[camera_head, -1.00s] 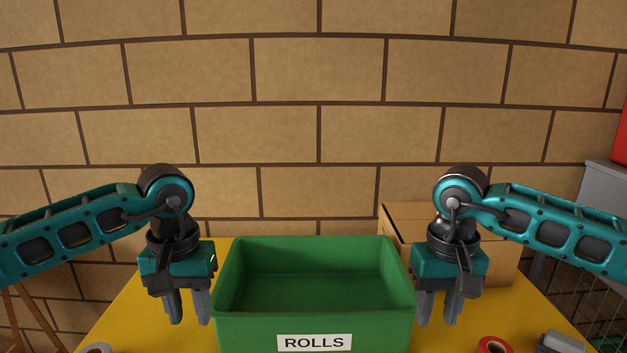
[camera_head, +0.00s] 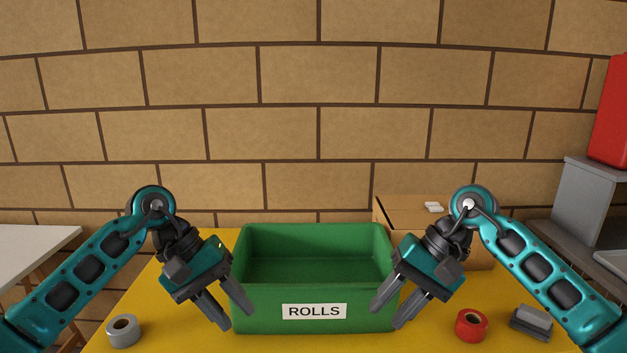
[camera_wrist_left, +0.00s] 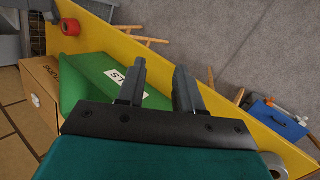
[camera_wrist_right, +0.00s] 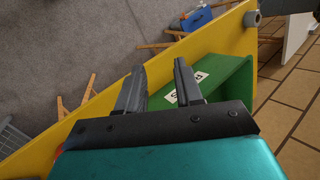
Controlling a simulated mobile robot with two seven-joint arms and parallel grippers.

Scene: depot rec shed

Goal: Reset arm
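My left gripper (camera_head: 226,305) hangs tilted in front of the left end of a green bin (camera_head: 355,309) labelled ROLLS. My right gripper (camera_head: 387,307) hangs tilted, mirror-like, in front of the bin's right end. Both grippers have their fingers apart with nothing between them. The left wrist view shows the two separate fingers (camera_wrist_left: 160,80) with the bin beyond them. The right wrist view shows its fingers (camera_wrist_right: 160,85) apart too. The inside of the bin that I can see looks empty.
A grey roll (camera_head: 123,331) lies at the left of the yellow table (camera_head: 190,335). A red roll (camera_head: 471,325) and a grey block-like item (camera_head: 532,321) lie at the right. A cardboard box (camera_head: 395,213) stands behind the bin. A white table (camera_head: 35,242) stands at far left.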

